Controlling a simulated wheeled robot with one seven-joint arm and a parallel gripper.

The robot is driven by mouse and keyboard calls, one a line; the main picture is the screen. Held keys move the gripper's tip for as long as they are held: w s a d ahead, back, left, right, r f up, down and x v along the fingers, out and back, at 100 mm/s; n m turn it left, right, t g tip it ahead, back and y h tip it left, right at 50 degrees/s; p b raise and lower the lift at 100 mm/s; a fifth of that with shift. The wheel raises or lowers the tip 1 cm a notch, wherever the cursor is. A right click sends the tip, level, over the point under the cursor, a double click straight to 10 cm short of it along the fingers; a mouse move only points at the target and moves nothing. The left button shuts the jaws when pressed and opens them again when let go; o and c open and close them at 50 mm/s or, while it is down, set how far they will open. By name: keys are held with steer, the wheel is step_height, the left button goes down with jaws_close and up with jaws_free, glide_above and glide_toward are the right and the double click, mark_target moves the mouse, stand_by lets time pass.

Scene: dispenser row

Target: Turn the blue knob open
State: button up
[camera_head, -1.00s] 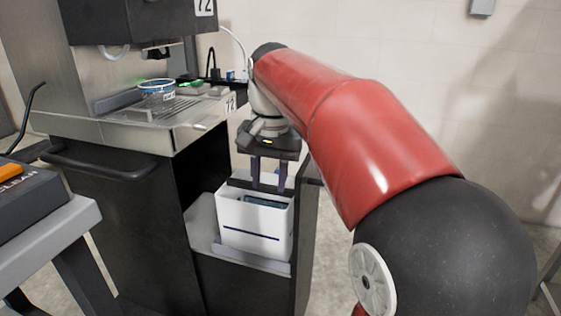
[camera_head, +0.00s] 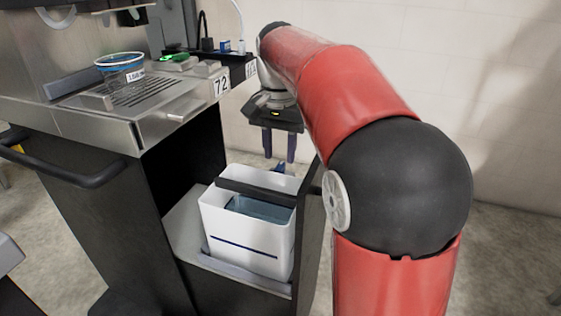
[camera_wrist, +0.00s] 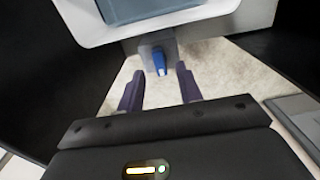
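The blue knob (camera_wrist: 160,62) sits on a grey fitting (camera_wrist: 152,48) on the side of a white container in the wrist view. In the head view a bit of blue (camera_head: 279,168) shows at the container's far rim, just below my fingers. My gripper (camera_head: 279,159) points down beyond the container. Its two dark fingers are apart with nothing between them. In the wrist view my gripper (camera_wrist: 159,69) has the knob ahead, roughly centred between the fingertips. I cannot tell whether the fingers touch it.
The white container (camera_head: 245,244) holds liquid and stands in a grey tray (camera_head: 190,228) on a dark cart. A dark side panel (camera_head: 309,235) rises to its right. Above is a steel counter (camera_head: 75,125) with a blue-rimmed cup (camera_head: 121,72).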

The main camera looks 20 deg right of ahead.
mark_target(280, 165)
steer(key=shift+f, duration=1.55)
steer(key=shift+c, duration=0.3)
jaws_close()
